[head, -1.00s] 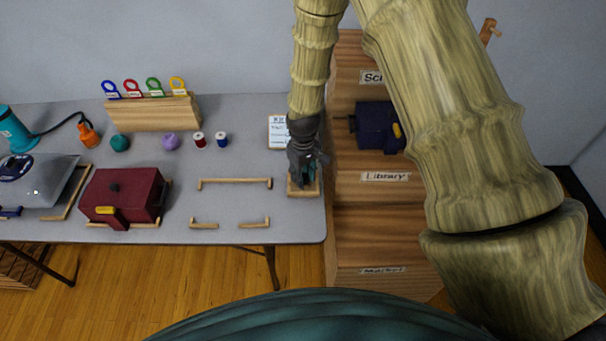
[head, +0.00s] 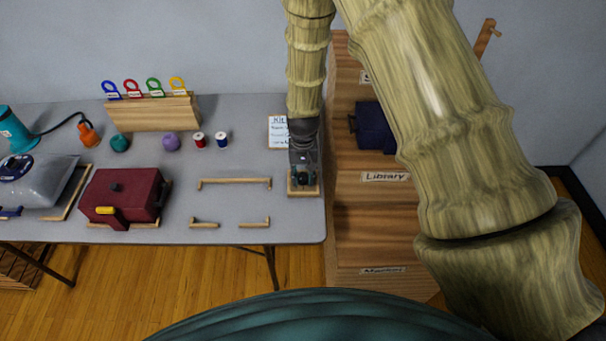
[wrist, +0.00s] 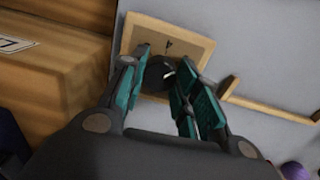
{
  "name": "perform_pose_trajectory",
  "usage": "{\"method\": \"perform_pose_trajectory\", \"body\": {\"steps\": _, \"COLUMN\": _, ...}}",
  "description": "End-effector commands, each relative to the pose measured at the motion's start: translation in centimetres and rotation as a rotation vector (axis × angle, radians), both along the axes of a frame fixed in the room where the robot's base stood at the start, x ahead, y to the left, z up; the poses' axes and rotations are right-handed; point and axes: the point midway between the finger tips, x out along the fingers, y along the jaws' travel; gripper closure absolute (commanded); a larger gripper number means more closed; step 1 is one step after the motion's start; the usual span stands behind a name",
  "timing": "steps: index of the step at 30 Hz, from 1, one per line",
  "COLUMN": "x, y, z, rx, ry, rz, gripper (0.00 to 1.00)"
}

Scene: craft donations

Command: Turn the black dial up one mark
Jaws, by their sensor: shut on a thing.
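The black dial (wrist: 159,73) sits on a small square wooden base (wrist: 200,48) with a dark mark on its face. A pale pointer line shows on the dial in the wrist view. My gripper (wrist: 160,78) is around the dial, its teal-padded fingers on either side, shut on it. In the head view my gripper (head: 303,175) is over the wooden base (head: 303,191) at the table's right front corner, and it mostly hides the dial. The dial's marks are too small to read.
A notepad (head: 278,131) lies behind my gripper. Wooden corner rails (head: 235,182) lie to the left, and a maroon box (head: 122,193) stands farther left. A wooden shelf unit (head: 372,220) with a dark blue box (head: 372,126) stands close on the right.

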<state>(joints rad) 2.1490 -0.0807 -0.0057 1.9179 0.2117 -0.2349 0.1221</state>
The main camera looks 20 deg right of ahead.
Motion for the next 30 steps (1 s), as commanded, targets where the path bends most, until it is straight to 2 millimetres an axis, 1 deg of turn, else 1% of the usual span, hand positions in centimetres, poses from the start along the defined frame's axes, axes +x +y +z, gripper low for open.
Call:
{"method": "perform_pose_trajectory", "body": {"steps": 14, "x": 0.07, "y": -0.04, "z": 0.04, "rx": -0.001, "ry": -0.002, "rz": -0.017, "gripper": 0.93}}
{"method": "perform_pose_trajectory", "body": {"steps": 15, "x": 0.07, "y": -0.04, "z": 0.04, "rx": -0.001, "ry": -0.002, "rz": -0.017, "gripper": 0.65}}
{"method": "perform_pose_trajectory", "body": {"steps": 17, "x": 0.06, "y": -0.04, "z": 0.04, "rx": 0.0, "ry": -0.001, "rz": -0.017, "gripper": 0.54}}
{"method": "perform_pose_trajectory", "body": {"steps": 18, "x": 0.06, "y": -0.04, "z": 0.03, "rx": 0.0, "ry": -0.001, "rz": -0.017, "gripper": 0.47}}
{"method": "perform_pose_trajectory", "body": {"steps": 19, "x": 0.05, "y": -0.03, "z": 0.03, "rx": 0.0, "ry": -0.001, "rz": -0.017, "gripper": 0.45}}
{"method": "perform_pose_trajectory", "body": {"steps": 30, "x": 0.05, "y": -0.02, "z": 0.27, "rx": 0.0, "ry": -0.001, "rz": -0.017, "gripper": 0.45}}
